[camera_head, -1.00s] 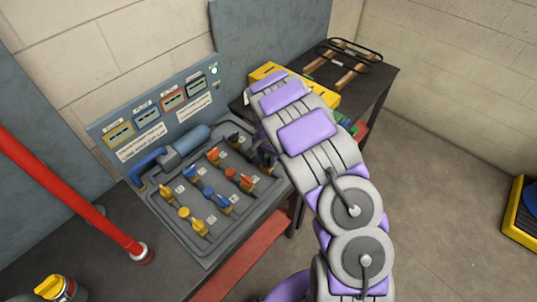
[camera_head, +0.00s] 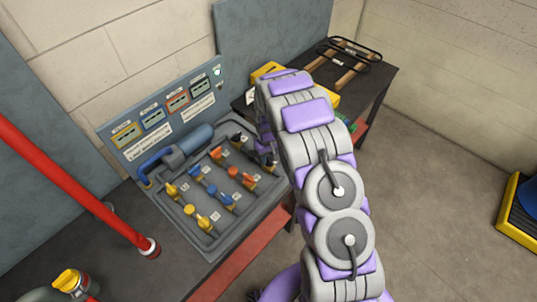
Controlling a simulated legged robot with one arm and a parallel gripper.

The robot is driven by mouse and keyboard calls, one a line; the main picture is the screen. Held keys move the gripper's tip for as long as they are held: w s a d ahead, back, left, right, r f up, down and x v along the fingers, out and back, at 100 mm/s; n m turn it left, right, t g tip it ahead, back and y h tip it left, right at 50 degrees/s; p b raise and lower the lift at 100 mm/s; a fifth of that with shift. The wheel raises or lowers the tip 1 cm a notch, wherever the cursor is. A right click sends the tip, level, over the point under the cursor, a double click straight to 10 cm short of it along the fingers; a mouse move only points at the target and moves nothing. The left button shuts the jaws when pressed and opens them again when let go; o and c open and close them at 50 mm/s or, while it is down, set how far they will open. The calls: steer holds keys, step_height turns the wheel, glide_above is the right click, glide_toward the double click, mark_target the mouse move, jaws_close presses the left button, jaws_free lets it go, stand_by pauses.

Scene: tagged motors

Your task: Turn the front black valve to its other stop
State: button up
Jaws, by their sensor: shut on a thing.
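The valve panel (camera_head: 205,243) lies on the dark bench, with pairs of yellow, blue, orange and black valves in two rows. The front black valve (camera_head: 271,163) is at the right end of the front row, mostly hidden by my gripper (camera_head: 266,153). My gripper is shut on this valve, with my arm reaching in from the right. Its fingers are small and dark here, and the exact handle angle cannot be told. The back black valve (camera_head: 238,139) stands just to the left and behind, apart from my gripper.
A red pipe (camera_head: 75,190) slants down on the left to the bench. A blue cylinder (camera_head: 195,138) lies along the panel's back. A yellow-topped object (camera_head: 68,281) is at the lower left. A second table with a wooden rack (camera_head: 348,62) stands behind my arm.

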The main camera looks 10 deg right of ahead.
mark_target(268, 158)
steer(key=shift+s+f+n+p, duration=0.1)
steer(key=shift+n+p, duration=0.15)
steer(key=shift+n, duration=0.85)
steer(key=shift+s+f+n+p, duration=0.1)
steer(key=shift+n+p, duration=0.1)
steer(key=shift+n, duration=0.9)
steer(key=o, duration=1)
steer(key=shift+w+r, duration=0.1)
steer(key=shift+r, duration=0.05)
steer(key=shift+r, duration=0.15)
steer(key=shift+w+r+p, duration=0.1)
steer(key=shift+r+p, duration=0.25)
steer(key=shift+r, duration=8.15)
